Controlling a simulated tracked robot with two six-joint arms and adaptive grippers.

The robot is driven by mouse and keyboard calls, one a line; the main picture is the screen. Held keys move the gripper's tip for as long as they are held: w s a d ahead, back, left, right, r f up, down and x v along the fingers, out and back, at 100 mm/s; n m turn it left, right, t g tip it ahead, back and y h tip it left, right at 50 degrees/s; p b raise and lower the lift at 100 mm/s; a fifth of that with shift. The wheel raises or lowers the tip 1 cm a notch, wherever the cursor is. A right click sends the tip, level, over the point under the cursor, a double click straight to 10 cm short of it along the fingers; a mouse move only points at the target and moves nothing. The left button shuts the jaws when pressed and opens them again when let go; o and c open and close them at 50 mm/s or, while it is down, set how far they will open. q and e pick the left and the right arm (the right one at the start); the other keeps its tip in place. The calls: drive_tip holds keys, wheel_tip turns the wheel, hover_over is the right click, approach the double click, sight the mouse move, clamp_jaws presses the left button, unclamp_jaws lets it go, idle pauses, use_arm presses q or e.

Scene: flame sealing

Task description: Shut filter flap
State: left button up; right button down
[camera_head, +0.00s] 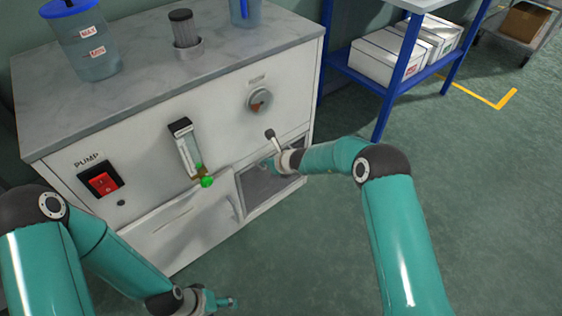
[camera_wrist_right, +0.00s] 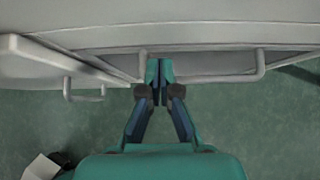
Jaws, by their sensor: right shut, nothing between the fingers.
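The white cabinet (camera_head: 150,160) has two lower front sections. The left one is a white panel (camera_head: 165,232) that juts out from the front; it also shows at the left in the right wrist view (camera_wrist_right: 40,58), with a bar handle (camera_wrist_right: 85,96). The right section (camera_head: 258,190) looks dark grey and recessed; I cannot tell for sure which is the filter flap. My right gripper (camera_head: 268,163) is shut and empty in front of the right section. In the wrist view its fingertips (camera_wrist_right: 157,66) are close to a long bar handle (camera_wrist_right: 215,78); contact is unclear. My left gripper (camera_head: 228,302) hangs low, in front of the cabinet.
A blue rack (camera_head: 385,85) with white boxes stands right. Floor between is clear.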

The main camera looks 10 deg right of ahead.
drive_tip(key=v, duration=1.1)
drive_tip(key=s+d+f+n+g, duration=0.1)
drive_tip(key=s+f+n+g, duration=0.25)
drive_tip(key=s+f, duration=0.5)
drive_tip(key=s+d+f+n+g, duration=0.25)
drive_tip(key=s+f+n, duration=0.25)
drive_tip(key=s, duration=0.6)
drive_tip(key=s+f+n+g+h, duration=0.1)
drive_tip(key=s+f+n+g, duration=0.1)
drive_tip(key=s+n, duration=1.5)
wheel_tip(320, 180, up, 25)
drive_tip(key=w+a+n+p, duration=0.1)
drive_tip(key=w+n+p, duration=0.1)
drive_tip(key=p, duration=2.3)
drive_tip(key=shift+w+a+t, duration=0.2)
drive_tip(key=shift+w+t, duration=0.1)
